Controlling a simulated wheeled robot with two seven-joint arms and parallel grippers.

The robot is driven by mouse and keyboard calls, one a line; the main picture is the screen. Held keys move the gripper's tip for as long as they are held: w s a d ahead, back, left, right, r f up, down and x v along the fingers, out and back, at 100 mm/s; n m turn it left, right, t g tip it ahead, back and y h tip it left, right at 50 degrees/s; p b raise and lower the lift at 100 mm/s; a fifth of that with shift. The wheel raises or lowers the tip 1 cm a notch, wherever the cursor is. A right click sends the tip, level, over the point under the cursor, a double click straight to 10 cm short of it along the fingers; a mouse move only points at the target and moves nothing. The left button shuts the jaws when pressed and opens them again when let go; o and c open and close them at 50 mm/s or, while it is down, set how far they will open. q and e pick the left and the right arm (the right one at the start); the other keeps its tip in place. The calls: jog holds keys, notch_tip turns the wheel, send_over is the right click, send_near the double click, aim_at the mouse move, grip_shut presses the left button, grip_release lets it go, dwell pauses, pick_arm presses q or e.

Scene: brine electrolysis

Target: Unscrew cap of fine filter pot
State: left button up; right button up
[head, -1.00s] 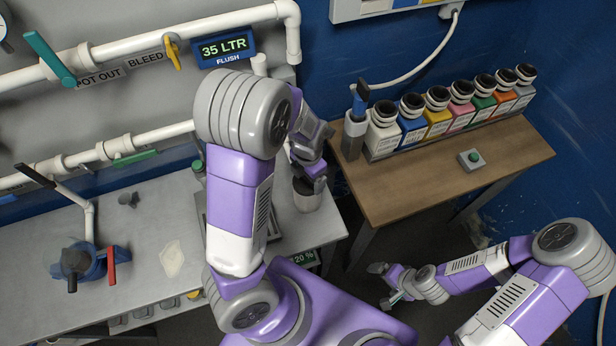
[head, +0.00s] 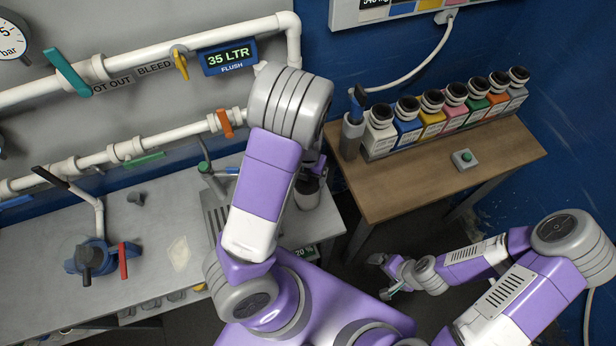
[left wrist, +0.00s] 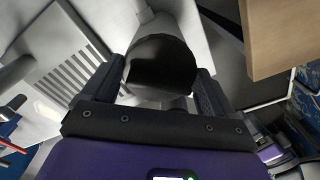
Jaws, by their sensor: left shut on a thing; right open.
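A pale grey pot (head: 306,197) with a dark top stands at the right end of the grey bench in the head view, partly hidden by my left arm. In the left wrist view a wide, round black cap (left wrist: 162,65) fills the space between the two fingers. My left gripper (head: 314,172) is shut on this cap; its fingers are mostly hidden in the head view but show on both sides of the cap in the left wrist view (left wrist: 158,88). I cannot see the thread. My right gripper (head: 388,276) is open and empty, low in front of the wooden table.
A blue fitting (head: 95,257) with dark and red handles sits on the left of the bench. White pipes with valves run along the wall. Several capped bottles (head: 437,111) and a green button (head: 466,157) stand on the wooden table (head: 410,190).

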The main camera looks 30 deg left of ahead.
dwell(0.3)
pick_arm(q)
jog(key=n+p, duration=0.3)
jog(key=n, duration=0.1)
jog(key=shift+a+r+n+p, duration=0.1)
jog(key=shift+r+n+p, duration=0.1)
jog(key=shift+n+p, duration=0.15)
jog(key=shift+f+n+p, duration=0.1)
jog(key=shift+n+p, duration=0.45)
jog(key=shift+f, duration=0.1)
